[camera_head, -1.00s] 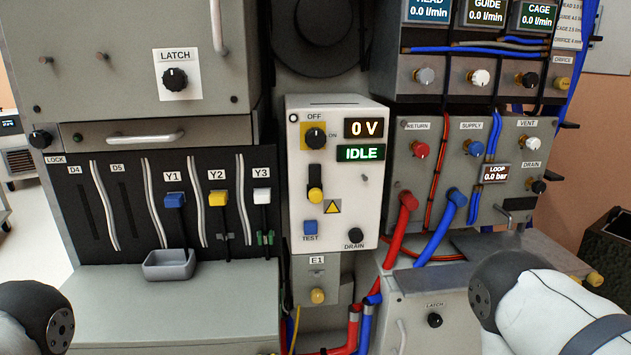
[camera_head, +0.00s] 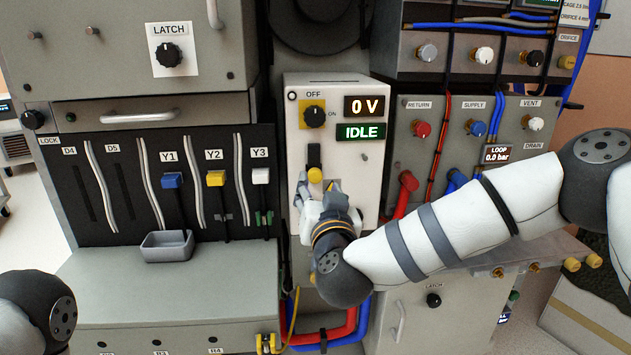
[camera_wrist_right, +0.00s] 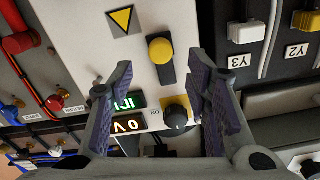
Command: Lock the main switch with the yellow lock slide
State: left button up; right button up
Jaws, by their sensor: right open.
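The yellow lock slide (camera_head: 314,174) is a round yellow knob at the lower end of a black slot on the white switch panel (camera_head: 292,150). The main switch (camera_head: 314,116), a black knob on a yellow plate, is above it beside the OFF mark. My right gripper (camera_head: 318,190) is in front of the panel just below the slide, partly hidden by its own wrist. In the right wrist view its open, empty fingers (camera_wrist_right: 163,82) frame the yellow slide (camera_wrist_right: 160,50) and the main switch (camera_wrist_right: 176,114), with no visible contact. My left gripper is out of view.
The displays read 0 V (camera_head: 364,106) and IDLE (camera_head: 360,132). A rack with blue, yellow and white plugs (camera_head: 216,179) is to the left. Red (camera_head: 405,190) and blue hoses are to the right, partly behind my right arm. A grey tray (camera_head: 168,246) sits at the lower left.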

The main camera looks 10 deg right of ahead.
aim_at(316, 177)
jog(key=w, duration=0.5)
jog(key=shift+f+b, duration=0.3)
jog(key=shift+b, duration=0.05)
jog(key=shift+w+r, duration=0.15)
jog(key=shift+w, duration=0.25)
jog(key=shift+r, duration=0.1)
grip_shut()
